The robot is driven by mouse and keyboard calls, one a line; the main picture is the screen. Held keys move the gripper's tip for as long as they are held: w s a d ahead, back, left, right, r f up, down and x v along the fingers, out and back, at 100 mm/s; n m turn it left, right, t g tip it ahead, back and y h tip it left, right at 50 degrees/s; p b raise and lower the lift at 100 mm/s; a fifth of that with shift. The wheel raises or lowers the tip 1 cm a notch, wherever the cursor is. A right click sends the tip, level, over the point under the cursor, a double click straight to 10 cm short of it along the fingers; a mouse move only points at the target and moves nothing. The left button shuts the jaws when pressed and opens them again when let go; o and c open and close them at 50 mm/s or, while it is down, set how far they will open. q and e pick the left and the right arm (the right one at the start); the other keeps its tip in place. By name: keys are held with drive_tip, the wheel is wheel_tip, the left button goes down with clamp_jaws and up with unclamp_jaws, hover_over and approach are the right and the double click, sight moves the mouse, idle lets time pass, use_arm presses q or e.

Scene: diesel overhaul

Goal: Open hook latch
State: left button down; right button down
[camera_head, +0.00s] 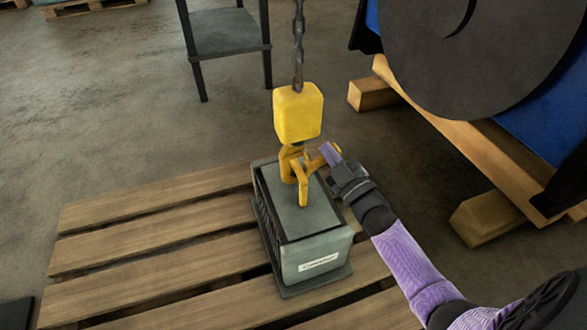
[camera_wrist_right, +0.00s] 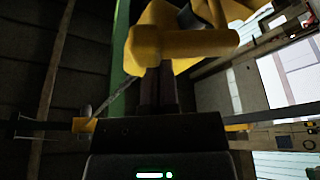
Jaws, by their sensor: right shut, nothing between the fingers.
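A yellow hook (camera_head: 303,190) hangs below a yellow block (camera_head: 298,114) on a chain, just above the top of a grey box. Its tip piece angles up to the right, but I cannot tell clearly which part is the latch or whether it is open. My right gripper (camera_head: 331,153) is at the right side of the hook, fingers shut and empty, close to or touching the angled yellow piece. In the right wrist view, my shut fingers (camera_wrist_right: 158,88) point up at the yellow hook (camera_wrist_right: 185,42), which covers their tips. My left gripper is not in view.
The grey labelled box (camera_head: 318,250) stands on a wooden pallet (camera_head: 150,260). The chain (camera_head: 298,45) runs up from the block. A large dark disc on a blue machine (camera_head: 470,60) rests on timber beams at the right. A dark stand (camera_head: 227,35) is behind. Open floor lies left.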

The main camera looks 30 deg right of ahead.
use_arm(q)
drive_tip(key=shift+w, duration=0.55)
use_arm(e)
drive_tip(key=shift+d+f+m+h, duration=0.15)
drive_tip(key=shift+d+m+h, duration=0.15)
drive_tip(key=shift+m, duration=0.5)
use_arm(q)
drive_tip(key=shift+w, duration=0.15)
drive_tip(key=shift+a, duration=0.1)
